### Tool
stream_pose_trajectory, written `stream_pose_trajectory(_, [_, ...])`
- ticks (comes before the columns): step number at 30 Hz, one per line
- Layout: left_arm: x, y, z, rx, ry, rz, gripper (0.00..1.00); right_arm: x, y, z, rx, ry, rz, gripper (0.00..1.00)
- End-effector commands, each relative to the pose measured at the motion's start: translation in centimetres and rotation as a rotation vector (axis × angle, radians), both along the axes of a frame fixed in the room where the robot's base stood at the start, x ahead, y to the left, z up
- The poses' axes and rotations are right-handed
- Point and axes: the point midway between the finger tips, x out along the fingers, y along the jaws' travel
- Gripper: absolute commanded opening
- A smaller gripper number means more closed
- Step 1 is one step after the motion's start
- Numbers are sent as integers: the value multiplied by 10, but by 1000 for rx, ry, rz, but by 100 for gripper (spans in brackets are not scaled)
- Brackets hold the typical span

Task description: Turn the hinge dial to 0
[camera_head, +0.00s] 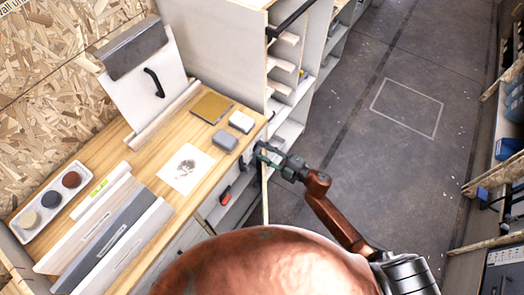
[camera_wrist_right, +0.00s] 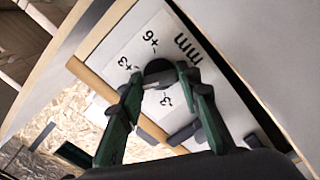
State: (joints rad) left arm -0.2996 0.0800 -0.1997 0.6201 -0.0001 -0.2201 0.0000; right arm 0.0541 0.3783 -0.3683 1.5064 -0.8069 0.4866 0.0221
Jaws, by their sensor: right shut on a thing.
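The hinge dial is a dark round knob (camera_wrist_right: 158,68) on a white plate (camera_wrist_right: 125,45) in the right wrist view. The plate carries black marks: "+6", "+3", "-3" and "mm". I see no 0 mark, and I cannot tell which mark the dial points to. My right gripper (camera_wrist_right: 162,80) has its green fingers on either side of the knob and is shut on it. In the head view my right gripper (camera_head: 266,153) is at the bench's right edge, beside the cabinet; the dial is hidden there. My left gripper is out of view.
A wooden bench (camera_head: 140,195) holds a tray (camera_head: 30,207) with round pucks, long grey and white pieces, a picture sheet (camera_head: 186,169) and small blocks (camera_head: 241,122). A shelf unit (camera_head: 285,65) stands behind. The floor (camera_head: 370,70) to the right is clear.

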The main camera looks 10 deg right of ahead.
Motion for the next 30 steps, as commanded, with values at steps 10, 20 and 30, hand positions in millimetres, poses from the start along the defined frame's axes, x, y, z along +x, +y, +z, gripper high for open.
stream_pose_trajectory(10, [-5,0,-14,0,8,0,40,0,0,-3,-205,-201,0,7])
stream_pose_trajectory(20, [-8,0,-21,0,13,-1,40,0,-1,-2,-316,-309,-1,7])
stream_pose_trajectory(30, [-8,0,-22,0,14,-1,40,0,-1,-1,-344,-338,-1,7])
